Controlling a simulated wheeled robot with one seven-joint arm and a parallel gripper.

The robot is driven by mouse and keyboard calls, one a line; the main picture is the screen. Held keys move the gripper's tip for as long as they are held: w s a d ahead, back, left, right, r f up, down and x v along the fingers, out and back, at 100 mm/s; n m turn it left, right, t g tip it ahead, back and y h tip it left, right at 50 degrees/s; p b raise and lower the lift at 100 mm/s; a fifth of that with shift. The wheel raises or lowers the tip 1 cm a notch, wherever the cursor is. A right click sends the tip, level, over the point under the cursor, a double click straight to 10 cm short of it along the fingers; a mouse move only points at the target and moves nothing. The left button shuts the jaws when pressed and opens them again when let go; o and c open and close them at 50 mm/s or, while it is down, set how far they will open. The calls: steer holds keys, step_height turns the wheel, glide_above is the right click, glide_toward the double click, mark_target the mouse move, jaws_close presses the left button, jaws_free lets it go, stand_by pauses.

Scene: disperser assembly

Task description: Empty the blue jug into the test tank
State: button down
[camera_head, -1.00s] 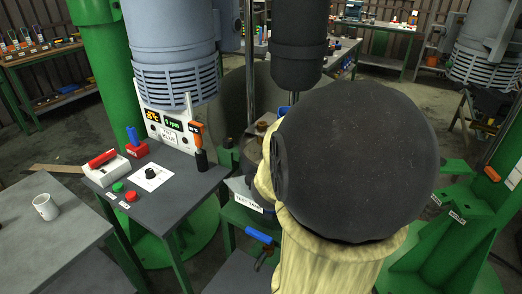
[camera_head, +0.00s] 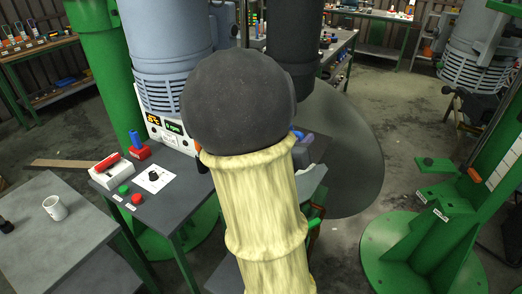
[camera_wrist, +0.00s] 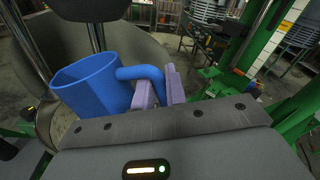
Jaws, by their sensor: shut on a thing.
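The blue jug (camera_wrist: 92,86) is in the wrist view, left of centre, with its open rim up and slightly tilted in the picture. Its contents do not show. My gripper (camera_wrist: 158,90) has its pale purple fingers shut on the jug's handle. In the head view my arm hides nearly all of the jug and gripper; only a bit of blue shows beside the arm. The test tank and its label are hidden behind my arm there. A large grey curved surface (camera_wrist: 40,45) lies behind the jug in the wrist view; I cannot tell whether it is the tank.
A nearer table (camera_head: 65,240) holds a white mug (camera_head: 55,207). A dark cylinder (camera_head: 293,40) hangs behind my arm. A green stand (camera_head: 430,235) is at right.

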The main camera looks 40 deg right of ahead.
steer(key=shift+w+a+r+n+p, duration=0.1)
steer(key=shift+w+r+n+p, duration=0.2)
steer(key=shift+r+p, duration=0.45)
steer(key=shift+w+a+r+n+p, duration=0.1)
steer(key=shift+w+r+n+p, duration=0.1)
steer(key=shift+w+r+p, duration=0.3)
steer(key=shift+w+a+r+n+p, duration=0.1)
steer(key=shift+w+n+p, duration=0.15)
steer(key=shift+p, duration=0.4)
steer(key=shift+w+n+p, duration=0.35)
steer(key=shift+p, duration=0.35)
steer(key=w+n+p, duration=0.1)
steer(key=w+p, duration=0.1)
steer(key=shift+a+g+p, duration=0.1)
steer(key=shift+g+p, duration=0.2)
steer(key=shift+g, duration=0.1)
steer(key=shift+w+r+n+y+p, duration=0.25)
steer(key=shift+n+p, duration=0.25)
steer(key=shift+p, duration=0.35)
steer(key=shift+w+f+n+p, duration=0.25)
steer(key=shift+n+p, duration=0.05)
steer(key=shift+p, duration=0.05)
